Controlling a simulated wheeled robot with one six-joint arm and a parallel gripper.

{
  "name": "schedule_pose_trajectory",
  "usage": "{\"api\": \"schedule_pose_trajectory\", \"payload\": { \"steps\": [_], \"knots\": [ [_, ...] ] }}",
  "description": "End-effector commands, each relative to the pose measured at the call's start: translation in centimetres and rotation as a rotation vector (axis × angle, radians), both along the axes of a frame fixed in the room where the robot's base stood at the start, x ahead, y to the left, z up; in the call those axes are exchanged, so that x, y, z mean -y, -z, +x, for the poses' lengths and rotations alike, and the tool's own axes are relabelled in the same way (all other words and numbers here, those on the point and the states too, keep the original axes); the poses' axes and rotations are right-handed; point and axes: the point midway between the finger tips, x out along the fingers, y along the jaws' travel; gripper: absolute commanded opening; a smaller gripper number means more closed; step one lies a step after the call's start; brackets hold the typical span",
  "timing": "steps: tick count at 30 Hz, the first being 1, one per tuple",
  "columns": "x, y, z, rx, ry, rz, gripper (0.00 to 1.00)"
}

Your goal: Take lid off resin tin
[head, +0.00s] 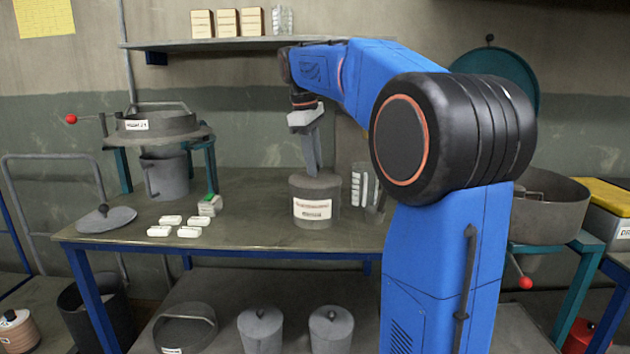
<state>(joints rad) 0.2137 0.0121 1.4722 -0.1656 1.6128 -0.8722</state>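A grey tin (316,211) with a white and red label stands upright on the workbench, just left of my arm; its label is too small to read fully, but it looks like the resin tin. Its top looks flat and grey, and a knob is not clear because my gripper covers that spot. My gripper (313,172) points down over the tin, its finger tips at or just above the top. I see the fingers nearly edge-on, so their gap and any contact are unclear. A round grey lid with a knob (105,218) lies on the bench's left end.
Clear glassware (366,188) stands close to the tin's right. A pan on a stand (157,125) is at the back left. The bench (255,232) is bare between the blocks and tin.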

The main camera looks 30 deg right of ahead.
Motion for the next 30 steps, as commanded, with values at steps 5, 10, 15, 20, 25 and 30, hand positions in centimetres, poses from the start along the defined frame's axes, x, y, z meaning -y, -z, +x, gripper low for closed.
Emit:
{"api": "schedule_pose_trajectory", "payload": {
  "steps": [5,10,15,20,25,30],
  "knots": [
    [0.0,0.0,0.0,0.0,0.0,0.0,0.0],
    [0.0,0.0,0.0,0.0,0.0,0.0,0.0],
    [0.0,-1.1,0.1,0.003,0.0,0.0,0.0],
    [0.0,-3.7,0.1,0.003,0.0,0.0,0.0],
    [0.0,-6.8,0.1,0.003,0.0,0.0,0.0],
    [0.0,-9.0,0.1,0.001,0.0,0.0,0.0]
  ]
}}
